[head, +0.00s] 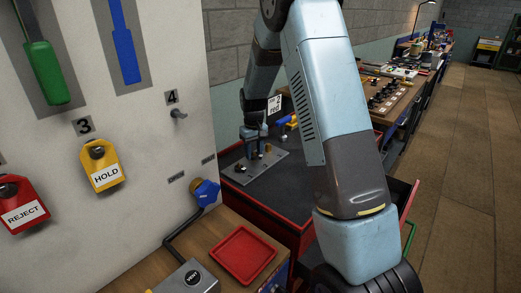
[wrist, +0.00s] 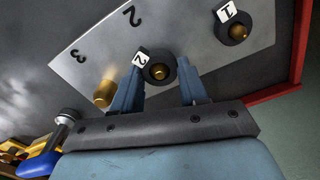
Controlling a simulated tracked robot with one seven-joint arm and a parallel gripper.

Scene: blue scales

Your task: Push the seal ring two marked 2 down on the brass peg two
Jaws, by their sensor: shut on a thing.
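The seal ring two (wrist: 147,71) is a black ring with a white tag marked 2. It sits around the brass peg two (wrist: 160,73), whose tip shows in the ring's hole in the wrist view. My gripper (wrist: 160,67) has one finger on each side of this ring and is shut on it. How high the ring sits on the peg cannot be told. In the head view my gripper (head: 254,153) points down over the grey plate (head: 240,175), and its fingers hide most of the ring.
On the plate, a black ring tagged 1 (wrist: 238,33) sits around another peg, and the brass peg by the 3 (wrist: 104,94) is bare. A blue-handled tool (wrist: 40,164) lies beside the plate. A red tray (head: 243,256) is in front; a grey panel (head: 150,180) stands left.

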